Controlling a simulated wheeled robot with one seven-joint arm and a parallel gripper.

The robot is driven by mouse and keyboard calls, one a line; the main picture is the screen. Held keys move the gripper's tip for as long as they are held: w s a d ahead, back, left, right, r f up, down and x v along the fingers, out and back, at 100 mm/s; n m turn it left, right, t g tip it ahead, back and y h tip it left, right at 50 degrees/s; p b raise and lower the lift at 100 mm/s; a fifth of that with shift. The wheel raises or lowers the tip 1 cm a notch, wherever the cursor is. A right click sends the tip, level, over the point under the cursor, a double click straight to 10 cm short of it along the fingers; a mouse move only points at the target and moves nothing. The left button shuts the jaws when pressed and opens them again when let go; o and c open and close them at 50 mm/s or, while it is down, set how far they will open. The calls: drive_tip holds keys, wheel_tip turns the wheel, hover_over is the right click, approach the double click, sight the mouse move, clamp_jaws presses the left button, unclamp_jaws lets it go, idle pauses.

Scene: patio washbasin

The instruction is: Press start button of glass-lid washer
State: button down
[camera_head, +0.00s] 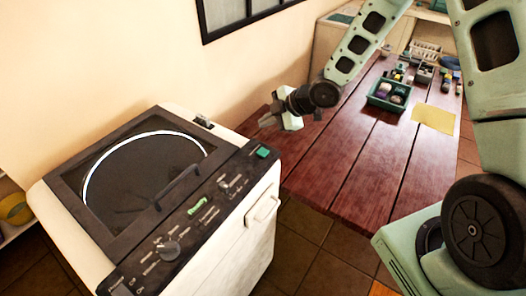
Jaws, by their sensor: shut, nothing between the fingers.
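The washer (225,245) is a white top-loading box at the left with a dark top. Its glass lid (140,175) is closed and shows a round pale ring under the glass. A dark control panel (218,202) runs along its right edge. No label is readable. My gripper (268,121) is shut and empty. In the picture it is just above the green button, apart from it, pointing left.
A red-brown plank table (340,170) stands right of the washer. It holds a green tray (372,101) with items, a yellow sheet (433,118) and several small things at the back. A shelf (12,230) is at the left edge. Tiled floor (300,255) shows in front.

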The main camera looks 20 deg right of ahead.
sight(266, 152)
drive_tip(key=shift+f+b, duration=3.55)
drive_tip(key=shift+f, duration=0.85)
drive_tip(key=shift+f, duration=0.1)
drive_tip(key=shift+f+b, duration=0.3)
drive_tip(key=shift+b, duration=0.1)
drive_tip(key=shift+f+b, duration=0.45)
drive_tip(key=shift+f, duration=0.05)
drive_tip(key=shift+r, duration=0.1)
drive_tip(key=shift+r+p, duration=0.75)
drive_tip(key=shift+r, duration=0.1)
drive_tip(key=shift+r, duration=0.1)
